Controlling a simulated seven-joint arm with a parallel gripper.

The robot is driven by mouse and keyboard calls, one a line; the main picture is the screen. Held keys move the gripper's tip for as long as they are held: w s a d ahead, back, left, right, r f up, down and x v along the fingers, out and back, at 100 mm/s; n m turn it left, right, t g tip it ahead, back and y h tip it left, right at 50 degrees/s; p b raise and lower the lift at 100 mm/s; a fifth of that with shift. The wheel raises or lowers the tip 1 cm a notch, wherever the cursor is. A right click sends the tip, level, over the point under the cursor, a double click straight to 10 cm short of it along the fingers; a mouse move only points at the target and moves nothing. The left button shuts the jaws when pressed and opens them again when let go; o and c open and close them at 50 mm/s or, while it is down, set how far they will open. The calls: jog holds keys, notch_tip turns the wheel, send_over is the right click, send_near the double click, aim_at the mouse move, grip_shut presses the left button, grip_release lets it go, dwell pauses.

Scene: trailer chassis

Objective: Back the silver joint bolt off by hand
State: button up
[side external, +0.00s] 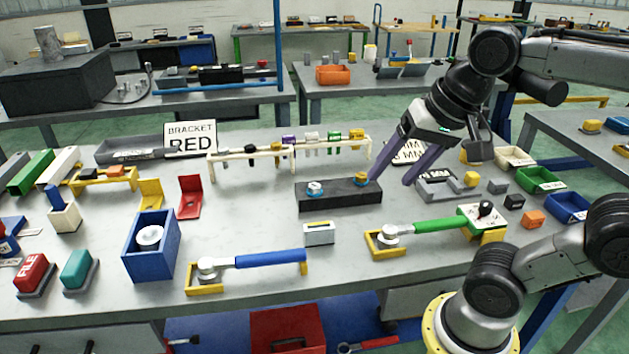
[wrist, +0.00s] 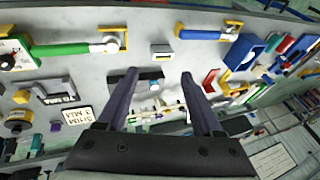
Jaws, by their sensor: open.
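My gripper (side external: 392,181) has long purple fingers pointing down, spread apart and empty. In the side view it is right of the silver bolt, its left fingertip close to the gold bolt. In the wrist view, the block (wrist: 147,84) shows between my open fingers (wrist: 158,73); its bolts are too small to tell apart.
A cream rack (side external: 290,150) with several coloured pieces stands behind the block. A grey fixture (side external: 437,191) stands right of my gripper.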

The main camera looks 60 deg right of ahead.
jog(key=w+d+r+m+g, duration=0.1)
jog(key=w+r+m, duration=0.3)
jog(key=w+m, duration=0.15)
jog(key=m+g, duration=0.4)
jog(key=m, duration=0.6)
send_over(315, 186)
notch_tip(315, 186, down, 10)
jog(key=f, duration=0.1)
notch_tip(315, 186, down, 12)
jog(key=shift+w+f, duration=0.1)
jog(key=shift+f, duration=0.05)
jog(key=shift+c, duration=0.3)
grip_shut()
